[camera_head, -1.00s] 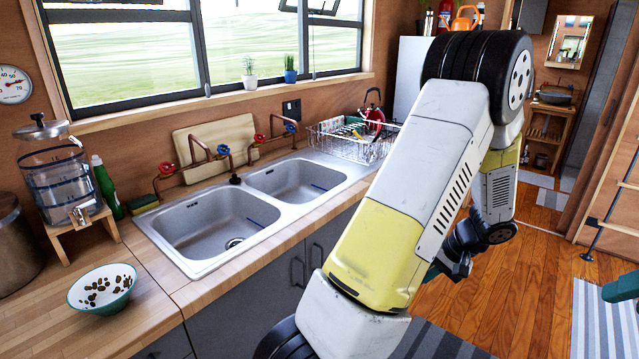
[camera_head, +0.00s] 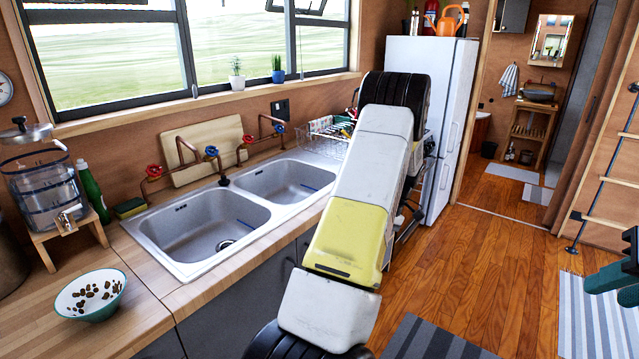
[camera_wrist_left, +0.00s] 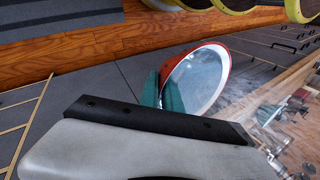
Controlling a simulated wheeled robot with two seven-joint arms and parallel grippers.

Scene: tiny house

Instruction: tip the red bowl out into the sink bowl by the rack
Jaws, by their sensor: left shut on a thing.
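The red bowl (camera_wrist_left: 228,80) shows in the left wrist view, with a red rim and pale inside; its contents are unclear. The teal fingers of my left gripper (camera_wrist_left: 172,92) are shut on its side. In the head view my left arm hides this gripper and the bowl. The sink bowl by the rack (camera_head: 283,181) is the farther of two basins and looks empty. The wire dish rack (camera_head: 322,140) stands just beyond it, partly behind my arm. My right gripper (camera_head: 615,268) is at the right edge, cut off, over the floor.
The nearer sink bowl (camera_head: 200,228) lies to the left. A teal-and-white bowl (camera_head: 92,308) with brown bits sits on the counter by a water dispenser (camera_head: 45,195). Copper taps (camera_head: 188,155) rise behind the sink. A white fridge (camera_head: 435,100) stands past the rack.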

